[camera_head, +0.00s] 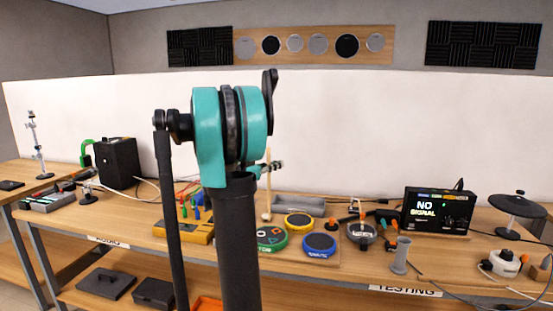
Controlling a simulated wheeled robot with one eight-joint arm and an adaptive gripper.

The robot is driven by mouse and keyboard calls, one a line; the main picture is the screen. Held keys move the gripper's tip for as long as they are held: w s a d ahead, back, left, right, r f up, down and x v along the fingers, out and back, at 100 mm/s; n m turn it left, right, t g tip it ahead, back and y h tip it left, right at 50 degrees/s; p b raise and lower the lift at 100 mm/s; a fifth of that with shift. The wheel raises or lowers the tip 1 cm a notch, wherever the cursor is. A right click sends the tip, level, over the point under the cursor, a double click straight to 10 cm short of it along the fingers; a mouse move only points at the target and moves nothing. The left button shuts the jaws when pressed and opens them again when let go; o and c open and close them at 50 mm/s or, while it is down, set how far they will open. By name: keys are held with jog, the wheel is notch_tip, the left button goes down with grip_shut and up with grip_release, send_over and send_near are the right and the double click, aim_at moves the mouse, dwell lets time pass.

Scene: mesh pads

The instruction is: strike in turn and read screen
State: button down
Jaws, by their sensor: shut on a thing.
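My gripper (275,166) is small in the view, partly hidden behind my own arm, and shut on a thin pale wooden stick (267,190). The stick hangs nearly upright, with its wider lower end above or close to the pads; I cannot tell whether it touches anything. Below are a green-rimmed pad (271,238) with coloured marks, partly hidden by my arm, a yellow-rimmed pad (299,222) and a blue-rimmed pad (319,244). A black box with a screen (438,211) stands to the right and reads "NO SIGNAL".
A grey ring-shaped device (361,232) and a grey cylinder (400,255) stand right of the pads. Cables cross the bench. A round black disc on a stand (516,206) is far right.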

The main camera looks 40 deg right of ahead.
jog(key=shift+f, duration=0.9)
notch_tip(320, 180, down, 5)
notch_tip(320, 180, up, 7)
dwell(1.3)
jog(key=shift+d, duration=0.1)
dwell(0.8)
